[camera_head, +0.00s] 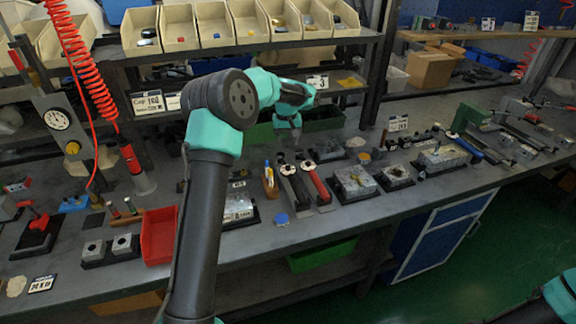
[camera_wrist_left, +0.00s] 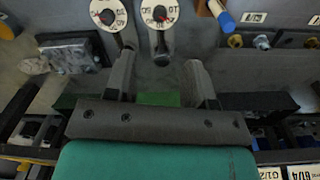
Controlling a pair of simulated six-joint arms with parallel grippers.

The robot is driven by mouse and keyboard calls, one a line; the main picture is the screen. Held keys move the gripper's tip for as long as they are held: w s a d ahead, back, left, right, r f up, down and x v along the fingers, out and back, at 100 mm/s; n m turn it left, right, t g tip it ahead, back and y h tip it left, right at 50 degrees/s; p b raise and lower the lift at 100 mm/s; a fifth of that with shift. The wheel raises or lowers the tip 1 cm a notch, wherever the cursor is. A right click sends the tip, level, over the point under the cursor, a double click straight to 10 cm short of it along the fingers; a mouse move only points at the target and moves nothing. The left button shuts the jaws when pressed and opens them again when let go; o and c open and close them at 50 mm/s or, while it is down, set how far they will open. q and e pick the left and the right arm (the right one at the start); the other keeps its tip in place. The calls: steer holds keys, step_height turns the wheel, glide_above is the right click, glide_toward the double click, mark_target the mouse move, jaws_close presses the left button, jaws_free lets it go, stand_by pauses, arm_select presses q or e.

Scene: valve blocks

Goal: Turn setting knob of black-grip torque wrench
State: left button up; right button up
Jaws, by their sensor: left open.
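The black-grip torque wrench (camera_head: 296,192) lies on the bench beside a red-grip torque wrench (camera_head: 320,188). Each has a round white dial with dark marks at its far end. In the left wrist view, the black-grip wrench's dial (camera_wrist_left: 160,14) is at top centre and the red-grip wrench's dial (camera_wrist_left: 104,13) is to its left. My left gripper (camera_head: 298,148) is just beyond the dials in the head view. In the wrist view its fingers (camera_wrist_left: 160,70) are apart and empty, with the black-grip wrench's dial roughly in line with the gap. My right gripper is out of view.
A wooden-and-blue tool (camera_head: 269,178) lies just left of the wrenches. Metal valve blocks (camera_head: 354,182) stand to the right. A red bin (camera_head: 159,236) is at left. A shelf with beige bins (camera_head: 250,22) stands behind. The bench's front edge has some bare room.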

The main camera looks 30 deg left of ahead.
mark_target(288, 167)
arm_select(q)
step_height(288, 167, down, 12)
steer(key=shift+w+d+r, duration=0.1)
stand_by(0.4)
jaws_close()
stand_by(0.3)
steer(key=m, duration=0.5)
steer(key=shift+m, duration=0.3)
jaws_free()
stand_by(0.3)
